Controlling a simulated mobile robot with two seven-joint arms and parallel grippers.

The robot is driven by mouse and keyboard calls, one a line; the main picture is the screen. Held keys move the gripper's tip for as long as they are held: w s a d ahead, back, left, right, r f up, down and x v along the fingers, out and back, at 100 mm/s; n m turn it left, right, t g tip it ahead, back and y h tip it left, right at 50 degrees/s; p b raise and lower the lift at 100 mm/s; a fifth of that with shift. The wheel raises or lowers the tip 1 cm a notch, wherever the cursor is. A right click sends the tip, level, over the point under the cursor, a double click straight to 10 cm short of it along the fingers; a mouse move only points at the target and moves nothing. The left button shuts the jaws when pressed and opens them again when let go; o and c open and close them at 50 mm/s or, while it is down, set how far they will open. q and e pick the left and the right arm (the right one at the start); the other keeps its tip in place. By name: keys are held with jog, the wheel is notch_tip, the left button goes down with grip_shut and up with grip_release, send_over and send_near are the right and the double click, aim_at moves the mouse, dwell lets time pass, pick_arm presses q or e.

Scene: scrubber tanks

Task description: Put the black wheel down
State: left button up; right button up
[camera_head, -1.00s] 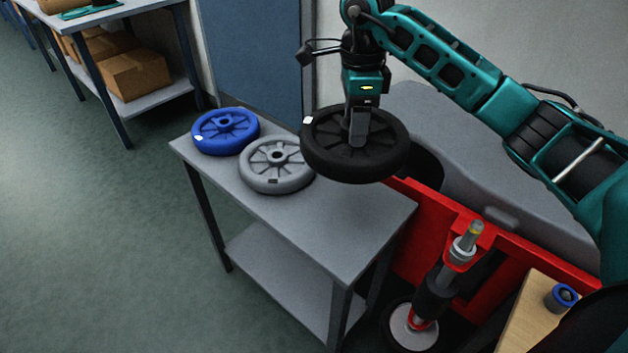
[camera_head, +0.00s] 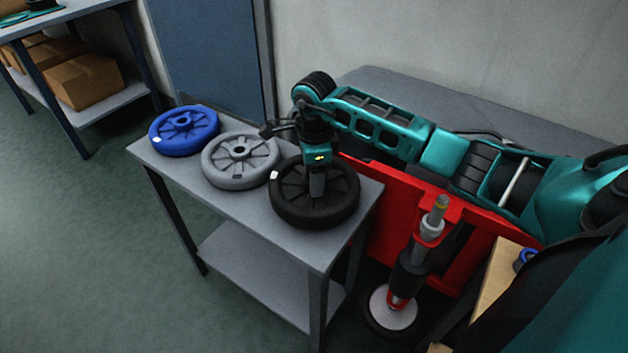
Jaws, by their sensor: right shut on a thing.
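The black wheel (camera_head: 338,207) lies flat at the right end of the small grey table (camera_head: 312,252), and it appears to rest on the top. My right gripper (camera_head: 317,192) points down into the wheel's middle and is shut on it. The fingertips are partly hidden inside the wheel. My left gripper is not in view.
A grey wheel (camera_head: 240,158) lies close to the left of the black one, and a blue wheel (camera_head: 184,130) lies at the table's far left. A red machine frame (camera_head: 385,222) with a castor stands right of the table. Cardboard boxes (camera_head: 82,84) sit on a shelf at upper left.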

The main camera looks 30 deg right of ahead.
jog(key=shift+f, duration=0.8)
jog(key=shift+f, duration=0.2)
jog(key=o, duration=1.5)
jog(key=shift+r, duration=0.15)
notch_tip(320, 180, up, 12)
jog(key=shift+p, duration=0.3)
jog(key=shift+s, duration=0.1)
